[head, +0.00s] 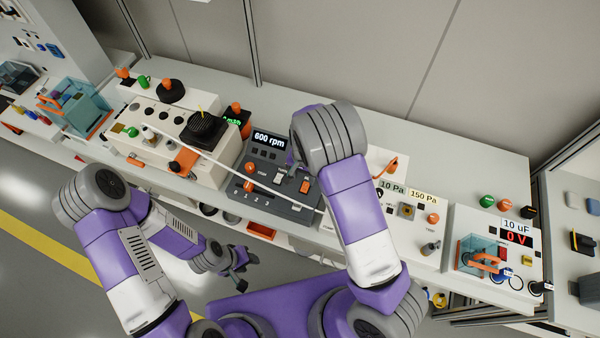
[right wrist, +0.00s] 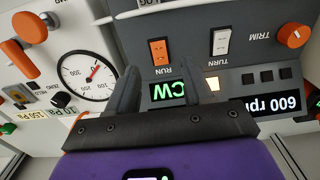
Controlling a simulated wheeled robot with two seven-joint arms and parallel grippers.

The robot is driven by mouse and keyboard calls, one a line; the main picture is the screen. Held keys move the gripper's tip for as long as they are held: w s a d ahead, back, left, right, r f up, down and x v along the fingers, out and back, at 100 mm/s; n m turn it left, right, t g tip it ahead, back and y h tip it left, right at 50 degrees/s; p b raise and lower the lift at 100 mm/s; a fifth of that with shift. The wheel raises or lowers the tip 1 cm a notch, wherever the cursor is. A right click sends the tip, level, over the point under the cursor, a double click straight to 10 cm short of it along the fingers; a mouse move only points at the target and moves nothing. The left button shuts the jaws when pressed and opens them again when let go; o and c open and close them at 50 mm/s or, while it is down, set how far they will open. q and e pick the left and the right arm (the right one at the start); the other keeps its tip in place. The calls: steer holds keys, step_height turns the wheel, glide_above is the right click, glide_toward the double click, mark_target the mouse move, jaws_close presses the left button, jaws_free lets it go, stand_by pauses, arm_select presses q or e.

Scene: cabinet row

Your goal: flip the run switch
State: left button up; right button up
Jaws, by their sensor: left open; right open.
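My right gripper (right wrist: 158,72) is open and empty. In the right wrist view its two fingers stand either side of the run switch's column, with the green CW display (right wrist: 167,94) between them. I see no contact with the switch. The head view mostly hides this gripper behind my right arm. My left gripper (head: 247,270) hangs open and empty in front of the bench.
The white TURN switch (right wrist: 219,39) sits next to the run switch, with the orange TRIM knob (right wrist: 293,36) beyond. The 600 rpm display (head: 269,139) is at the panel's back. A round gauge (right wrist: 87,76) stands on the other side. A pale rod (head: 215,160) crosses toward the panel.

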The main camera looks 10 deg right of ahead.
mark_target(304, 191)
steer(key=f, duration=0.6)
steer(key=shift+s+f, duration=0.1)
steer(key=shift+s, duration=0.2)
steer(key=shift+f+b, duration=0.3)
steer(key=shift+f, duration=0.2)
